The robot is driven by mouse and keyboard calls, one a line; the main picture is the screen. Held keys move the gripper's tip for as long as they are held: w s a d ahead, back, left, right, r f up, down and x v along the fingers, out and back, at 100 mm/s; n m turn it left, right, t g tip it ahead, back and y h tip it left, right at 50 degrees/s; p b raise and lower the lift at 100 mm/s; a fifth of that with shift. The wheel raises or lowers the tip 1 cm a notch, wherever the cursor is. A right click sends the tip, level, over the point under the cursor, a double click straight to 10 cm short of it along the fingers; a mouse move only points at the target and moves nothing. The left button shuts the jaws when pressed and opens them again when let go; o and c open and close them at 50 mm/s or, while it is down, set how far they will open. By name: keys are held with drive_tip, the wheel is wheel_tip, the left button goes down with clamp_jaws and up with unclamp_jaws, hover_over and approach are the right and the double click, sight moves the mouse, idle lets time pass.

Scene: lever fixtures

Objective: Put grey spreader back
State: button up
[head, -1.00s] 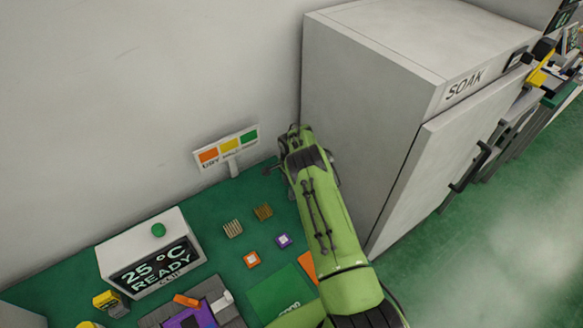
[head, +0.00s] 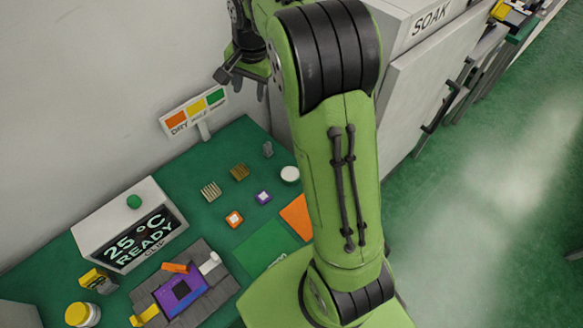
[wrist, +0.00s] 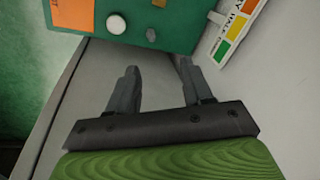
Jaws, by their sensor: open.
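A small grey piece (head: 267,149), which looks like the grey spreader, stands on the green bench mat near its back right corner. It also shows in the wrist view (wrist: 150,34), beyond the fingertips and apart from them. My gripper (head: 243,84) is raised above the bench, in front of the wall. In the wrist view my gripper (wrist: 158,68) is open, with nothing between its two fingers.
A colour-band sign (head: 196,113) stands at the mat's back edge. A white round pot (head: 290,174), ribbed blocks (head: 210,191) and a display box (head: 130,225) sit on the bench. The SOAK cabinet (head: 400,75) is close on the right, partly hidden by my arm.

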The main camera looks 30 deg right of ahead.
drive_tip(key=s+a+r+n+t, duration=0.1)
drive_tip(key=s+a+r+n, duration=0.1)
drive_tip(key=s+r, duration=0.35)
drive_tip(key=s+a+r+n+t, duration=0.1)
drive_tip(key=s+a+r+n, duration=0.15)
drive_tip(key=s, duration=0.55)
drive_tip(key=s+f+n, duration=0.1)
drive_tip(key=s+n, duration=0.1)
drive_tip(key=s, duration=0.5)
drive_tip(key=s+f+n+t, duration=0.1)
drive_tip(key=s+f+n, duration=0.1)
drive_tip(key=s, duration=0.5)
drive_tip(key=shift+a+f+n, duration=0.2)
drive_tip(key=shift+a+n, duration=0.25)
drive_tip(key=shift+n, duration=0.4)
wheel_tip(320, 180, down, 2)
drive_tip(key=shift+f+b, duration=0.15)
drive_tip(key=shift+b, duration=1)
